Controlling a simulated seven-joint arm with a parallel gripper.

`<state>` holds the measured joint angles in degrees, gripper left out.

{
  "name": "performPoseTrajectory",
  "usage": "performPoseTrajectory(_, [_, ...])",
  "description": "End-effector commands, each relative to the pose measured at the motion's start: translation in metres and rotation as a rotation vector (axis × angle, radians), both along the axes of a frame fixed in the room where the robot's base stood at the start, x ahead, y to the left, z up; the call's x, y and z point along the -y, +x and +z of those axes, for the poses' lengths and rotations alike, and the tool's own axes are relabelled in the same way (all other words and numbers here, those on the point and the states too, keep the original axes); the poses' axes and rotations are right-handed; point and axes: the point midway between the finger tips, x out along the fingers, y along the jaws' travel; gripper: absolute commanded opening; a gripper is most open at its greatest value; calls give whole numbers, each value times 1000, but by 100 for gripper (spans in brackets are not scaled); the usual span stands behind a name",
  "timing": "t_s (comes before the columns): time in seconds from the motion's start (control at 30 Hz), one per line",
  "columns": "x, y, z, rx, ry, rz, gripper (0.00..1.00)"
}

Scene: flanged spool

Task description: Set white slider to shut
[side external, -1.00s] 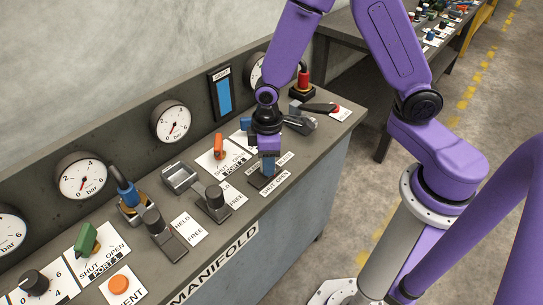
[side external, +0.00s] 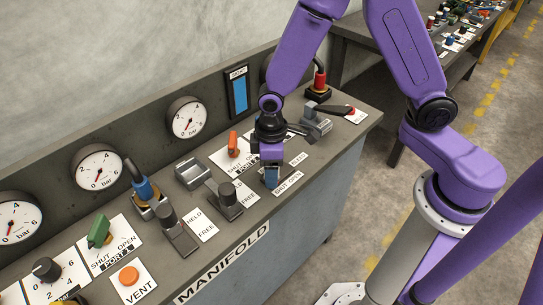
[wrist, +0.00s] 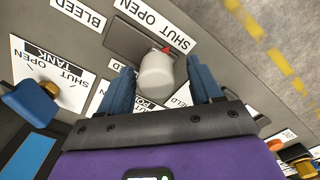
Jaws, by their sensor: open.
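The white slider (wrist: 157,74) shows in the wrist view as a rounded pale knob with a small red mark beside it, on a dark grey base. A SHUT OPEN label (wrist: 150,22) lies along it. My gripper (wrist: 160,80) is open, with one blue finger on each side of the knob; whether they touch it I cannot tell. In the side view my gripper (side external: 271,178) is low over the panel beside the SHUT OPEN label (side external: 288,183), and it hides the slider there. Which end the slider stands at is unclear.
A blue handle (wrist: 30,105) on the TANK plate is left in the wrist view. In the side view an orange handle (side external: 233,145), dark lever knobs (side external: 227,192) and a black-handled lever (side external: 333,109) stand near my gripper. Gauges (side external: 187,117) line the back wall.

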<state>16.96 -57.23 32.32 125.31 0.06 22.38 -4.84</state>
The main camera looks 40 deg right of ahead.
Motion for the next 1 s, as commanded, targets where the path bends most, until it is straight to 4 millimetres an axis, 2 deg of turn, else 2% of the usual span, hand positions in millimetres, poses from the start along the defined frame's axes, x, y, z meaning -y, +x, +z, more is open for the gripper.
performPoseTrajectory(0.27, [0,1,28,6,4,-1,64])
performPoseTrajectory(0.8, [-1,1,130,6,4,1,64])
performPoseTrajectory(1.0, [-1,1,160,3,3,1,64])
